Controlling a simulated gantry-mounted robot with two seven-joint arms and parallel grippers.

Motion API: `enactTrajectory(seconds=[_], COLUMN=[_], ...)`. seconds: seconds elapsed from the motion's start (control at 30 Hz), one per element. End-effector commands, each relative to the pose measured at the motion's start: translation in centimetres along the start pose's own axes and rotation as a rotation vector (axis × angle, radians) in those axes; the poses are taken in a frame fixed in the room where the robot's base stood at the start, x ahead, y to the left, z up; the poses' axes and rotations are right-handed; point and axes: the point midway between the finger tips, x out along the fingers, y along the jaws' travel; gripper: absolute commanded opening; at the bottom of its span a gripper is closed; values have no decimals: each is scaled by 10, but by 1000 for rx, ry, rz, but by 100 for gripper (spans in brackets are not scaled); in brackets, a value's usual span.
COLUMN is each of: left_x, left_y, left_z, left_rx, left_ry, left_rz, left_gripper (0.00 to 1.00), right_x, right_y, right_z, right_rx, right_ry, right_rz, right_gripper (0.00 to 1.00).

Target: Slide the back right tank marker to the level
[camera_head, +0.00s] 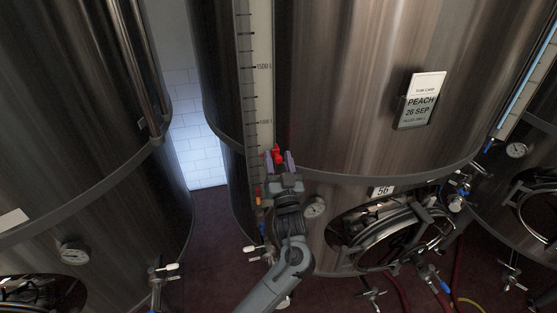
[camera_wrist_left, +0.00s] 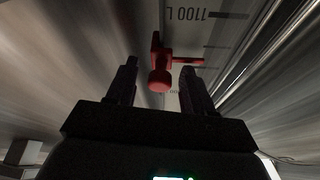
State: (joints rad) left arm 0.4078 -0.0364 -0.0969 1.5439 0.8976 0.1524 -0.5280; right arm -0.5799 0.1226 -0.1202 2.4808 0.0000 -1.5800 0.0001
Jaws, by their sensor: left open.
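The tank (camera_head: 340,90) in the middle carries a pale level scale (camera_head: 260,60) with black ticks and litre labels. The red marker (camera_head: 277,153) sits on the scale low down, below the label that looks like 1000 L. In the left wrist view the red marker (camera_wrist_left: 160,78) has a round knob and a crossbar, close to the 1100 L label (camera_wrist_left: 183,14). My left gripper (camera_head: 277,160) is open, its fingers on either side of the marker. In the wrist view the left gripper (camera_wrist_left: 160,88) shows gaps beside the knob. Liquid level is not clear.
A dark tank (camera_head: 80,100) stands at left, another with a bluish gauge (camera_head: 527,75) at right. Below are a round hatch (camera_head: 385,235), a dial (camera_head: 315,207) and valves. A PEACH sign (camera_head: 420,100) hangs on the middle tank. Tiled wall (camera_head: 195,135) shows between tanks.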

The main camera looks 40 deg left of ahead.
Motion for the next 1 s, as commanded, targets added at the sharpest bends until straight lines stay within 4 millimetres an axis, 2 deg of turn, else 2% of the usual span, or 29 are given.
enactTrajectory(seconds=[0.17,0.5,0.8,0.87,1.0], left_x=[0,0,-2,-4,-13], left_y=[0,0,1,2,7], left_z=[0,0,2,7,29], left_rx=[0,0,1,1,4], left_ry=[0,0,0,-1,-2], left_rz=[0,0,1,1,3], left_gripper=[52,0,0,0,0], right_x=[0,0,2,6,21], right_y=[0,0,0,-1,-2], right_z=[0,0,1,2,6], right_rx=[0,0,2,2,4], right_ry=[0,0,0,0,0], right_rz=[0,0,-1,-2,-3], right_gripper=[43,43,43,43,43])
